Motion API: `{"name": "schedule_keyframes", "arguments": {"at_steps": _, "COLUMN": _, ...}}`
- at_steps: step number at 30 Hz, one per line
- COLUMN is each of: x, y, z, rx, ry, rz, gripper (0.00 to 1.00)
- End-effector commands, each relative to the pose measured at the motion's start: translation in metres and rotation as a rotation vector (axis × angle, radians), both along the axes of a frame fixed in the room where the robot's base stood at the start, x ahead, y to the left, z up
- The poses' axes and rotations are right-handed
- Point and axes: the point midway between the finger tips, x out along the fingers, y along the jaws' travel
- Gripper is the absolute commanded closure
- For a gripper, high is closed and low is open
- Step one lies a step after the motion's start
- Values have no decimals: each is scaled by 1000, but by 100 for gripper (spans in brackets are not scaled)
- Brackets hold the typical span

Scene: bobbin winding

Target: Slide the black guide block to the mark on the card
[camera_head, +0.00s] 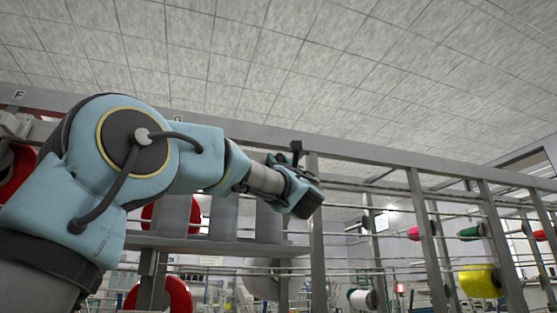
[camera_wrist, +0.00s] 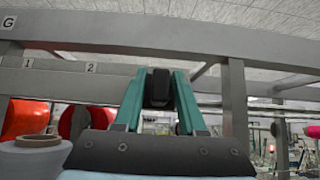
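My gripper (camera_wrist: 158,76) shows in the wrist view as two teal fingers on a dark base, reaching up and away from the camera. A small black block-like shape (camera_wrist: 158,90) sits between the fingertips. I cannot tell whether it is the guide block or a part of the gripper, nor whether the fingers press on it. In the head view my gripper (camera_head: 309,203) is a small dark end in front of the frame's upright, its fingers not distinguishable. I cannot make out a card with a mark in either view.
A grey metal frame (camera_head: 400,163) with rails and uprights spans both views.

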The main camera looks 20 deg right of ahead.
Motion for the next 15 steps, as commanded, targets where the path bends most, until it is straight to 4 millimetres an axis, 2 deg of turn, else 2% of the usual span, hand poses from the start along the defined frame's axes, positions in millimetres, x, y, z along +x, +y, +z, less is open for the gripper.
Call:
{"name": "schedule_keyframes", "arguments": {"at_steps": 1, "x": 0, "y": 0, "z": 0, "rx": 0, "ry": 0, "rz": 0, "gripper": 67}}
{"name": "schedule_keyframes", "arguments": {"at_steps": 10, "x": 0, "y": 0, "z": 0, "rx": 0, "ry": 0, "rz": 0, "gripper": 100}}
{"name": "schedule_keyframes", "arguments": {"at_steps": 15, "x": 0, "y": 0, "z": 0, "rx": 0, "ry": 0, "rz": 0, "gripper": 100}}
